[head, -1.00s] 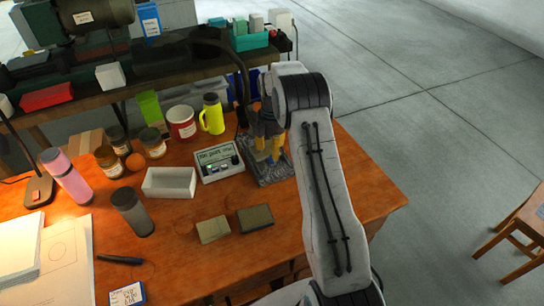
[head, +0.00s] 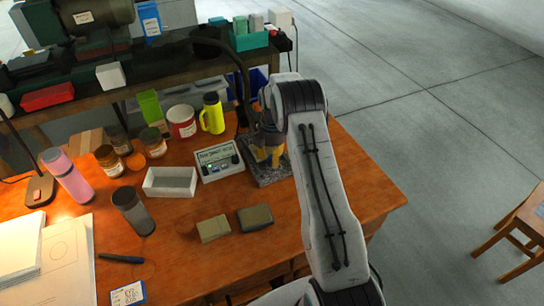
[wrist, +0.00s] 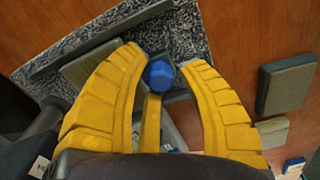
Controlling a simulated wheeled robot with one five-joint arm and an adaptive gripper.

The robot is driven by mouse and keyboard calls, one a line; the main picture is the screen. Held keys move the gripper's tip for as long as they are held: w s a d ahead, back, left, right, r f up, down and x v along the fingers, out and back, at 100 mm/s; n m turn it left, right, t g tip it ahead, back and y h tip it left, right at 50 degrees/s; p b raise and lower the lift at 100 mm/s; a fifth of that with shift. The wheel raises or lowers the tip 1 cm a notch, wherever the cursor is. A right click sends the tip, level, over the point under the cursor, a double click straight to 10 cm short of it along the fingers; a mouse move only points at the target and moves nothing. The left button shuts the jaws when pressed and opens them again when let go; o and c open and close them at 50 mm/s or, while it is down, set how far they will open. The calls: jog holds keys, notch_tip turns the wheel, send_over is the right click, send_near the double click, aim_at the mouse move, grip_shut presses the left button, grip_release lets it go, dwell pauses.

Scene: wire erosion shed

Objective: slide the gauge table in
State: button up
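My gripper (head: 267,158) is low over a speckled grey stone base (head: 270,178) on the orange-brown bench. In the wrist view, its two yellow fingers (wrist: 164,58) are apart, one on each side of a blue knob (wrist: 160,75). I cannot tell whether they touch the knob. A narrow yellow bar (wrist: 151,125) shows below the knob between the fingers. The speckled base (wrist: 185,40) carries a dark strip and a flat grey-green block (wrist: 88,68), partly hidden by the left finger. I cannot tell for certain which part is the gauge table.
A readout box (head: 219,161) stands left of the base, with a white tray (head: 170,182) beyond it. A yellow flask (head: 212,114) and red-white tin (head: 182,122) stand behind. Two flat blocks (head: 213,229) (head: 255,217) lie in front. The bench's right end (head: 370,190) is clear.

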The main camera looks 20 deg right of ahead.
aim_at(266, 151)
grip_shut()
jog(key=shift+w, duration=0.1)
jog(key=shift+w+f, duration=0.1)
jog(key=shift+w, duration=2.2)
jog(key=shift+o, duration=0.6)
grip_release()
jog(key=shift+w, duration=0.2)
jog(key=shift+o, duration=0.9)
